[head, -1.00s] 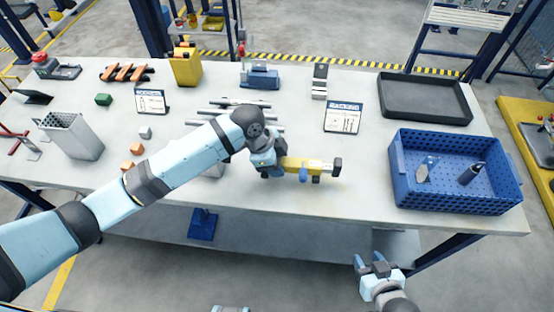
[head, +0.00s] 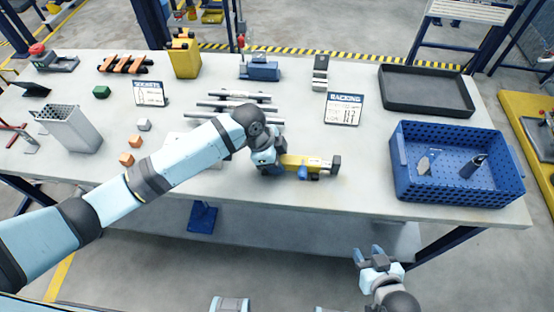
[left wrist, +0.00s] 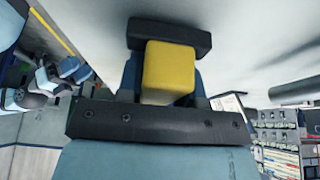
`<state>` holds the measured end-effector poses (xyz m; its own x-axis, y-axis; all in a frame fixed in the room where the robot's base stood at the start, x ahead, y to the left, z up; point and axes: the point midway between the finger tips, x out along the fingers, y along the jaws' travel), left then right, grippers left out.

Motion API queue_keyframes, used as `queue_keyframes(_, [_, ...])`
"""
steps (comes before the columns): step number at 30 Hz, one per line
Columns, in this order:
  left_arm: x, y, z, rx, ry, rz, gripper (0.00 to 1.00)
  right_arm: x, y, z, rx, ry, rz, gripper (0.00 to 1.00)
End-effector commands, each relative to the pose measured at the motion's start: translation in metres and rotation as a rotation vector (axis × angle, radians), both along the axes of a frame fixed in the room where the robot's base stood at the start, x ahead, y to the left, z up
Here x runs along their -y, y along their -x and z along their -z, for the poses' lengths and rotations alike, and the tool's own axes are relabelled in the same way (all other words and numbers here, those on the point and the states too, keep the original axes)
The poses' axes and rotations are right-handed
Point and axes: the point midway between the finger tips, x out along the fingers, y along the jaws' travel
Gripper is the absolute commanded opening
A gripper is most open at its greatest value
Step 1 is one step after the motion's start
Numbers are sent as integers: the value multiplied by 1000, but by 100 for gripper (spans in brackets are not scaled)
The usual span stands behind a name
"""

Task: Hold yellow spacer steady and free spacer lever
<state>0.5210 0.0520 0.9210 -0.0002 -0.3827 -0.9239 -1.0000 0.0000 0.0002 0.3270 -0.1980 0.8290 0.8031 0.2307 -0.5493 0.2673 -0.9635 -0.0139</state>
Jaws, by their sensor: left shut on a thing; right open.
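The yellow spacer (head: 309,161) lies near the table's front edge in the head view, with a dark block at its right end and a small blue part (head: 303,172) on its near side. I cannot tell whether that blue part is the lever. My left gripper (head: 275,163) is shut on the spacer's left part, and its fingers are mostly hidden by the wrist. In the left wrist view the yellow spacer (left wrist: 168,68) sits between the fingers, with a dark bar behind it. My right gripper (head: 370,258) is open and empty, in front of the table and apart from the spacer.
A blue perforated crate (head: 455,196) with small items stands at the right. A black tray (head: 427,108) is behind it. Metal rods (head: 232,102) lie behind my left wrist. The table right of the spacer is clear.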

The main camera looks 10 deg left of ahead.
Motion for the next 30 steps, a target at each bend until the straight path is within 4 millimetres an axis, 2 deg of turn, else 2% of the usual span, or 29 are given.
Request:
queue_keyframes(20, [0,0,10,0,1,1,0,0,0,3,-1,0,0,43])
queue_keyframes(21, [0,0,10,0,0,0,41,0,0,3,-1,0,0,43])
queue_keyframes(23, [0,0,10,0,0,0,55,0,0,3,-1,0,0,43])
queue_keyframes(24, [0,0,10,0,0,0,57,0,0,3,-1,0,0,43])
queue_keyframes(30, [0,0,10,0,0,0,57,0,0,3,-1,0,0,43])
